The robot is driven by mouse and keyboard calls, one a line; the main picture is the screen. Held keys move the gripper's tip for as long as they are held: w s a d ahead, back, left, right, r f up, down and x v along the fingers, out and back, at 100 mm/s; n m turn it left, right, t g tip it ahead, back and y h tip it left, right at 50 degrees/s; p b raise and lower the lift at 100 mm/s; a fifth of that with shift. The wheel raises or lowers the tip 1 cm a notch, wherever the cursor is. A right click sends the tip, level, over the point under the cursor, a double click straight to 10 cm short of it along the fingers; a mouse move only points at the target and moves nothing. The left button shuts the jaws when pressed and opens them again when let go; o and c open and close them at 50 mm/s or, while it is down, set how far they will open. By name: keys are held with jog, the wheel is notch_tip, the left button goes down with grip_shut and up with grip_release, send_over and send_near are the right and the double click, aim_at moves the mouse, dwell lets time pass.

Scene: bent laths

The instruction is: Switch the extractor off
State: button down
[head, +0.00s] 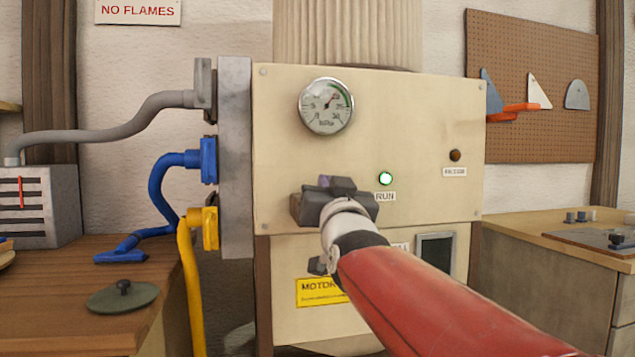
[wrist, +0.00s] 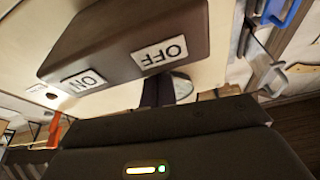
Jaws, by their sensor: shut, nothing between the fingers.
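The extractor's cream panel (head: 420,110) faces me, with a lit green RUN lamp (head: 385,178) and a round gauge (head: 326,106). A dark brown switch box (head: 303,212) sits on the panel below the gauge, largely hidden behind my gripper (head: 338,188). In the wrist view the switch box (wrist: 120,35) appears upside down, with a white OFF label (wrist: 159,56) and a white ON label (wrist: 86,81). My gripper is shut and empty, close in front of the box near its OFF end. I cannot tell whether it touches the switch.
Grey, blue (head: 165,185) and yellow (head: 190,270) hoses join gates at the panel's left. A bench (head: 60,280) with a green lid (head: 122,297) stands left. A cabinet (head: 560,260) stands right. A dark reddish lamp (head: 455,155) is on the panel's right.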

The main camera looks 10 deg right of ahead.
jog(key=shift+f, duration=0.1)
jog(key=f+n+b, duration=0.1)
jog(key=b, duration=0.2)
jog(key=shift+a+f+y, duration=0.1)
jog(key=shift+y, duration=0.3)
jog(key=shift+r+p, duration=0.5)
jog(key=shift+r, duration=0.1)
jog(key=r, duration=0.1)
jog(key=r+p, duration=0.1)
jog(key=r, duration=0.1)
jog(key=r+p, duration=0.1)
jog(key=shift+a+r, duration=0.2)
jog(key=shift+a, duration=0.1)
jog(key=b+v, duration=0.3)
jog(key=v, duration=0.7)
jog(key=shift+d+f, duration=0.3)
jog(key=shift+f, duration=0.1)
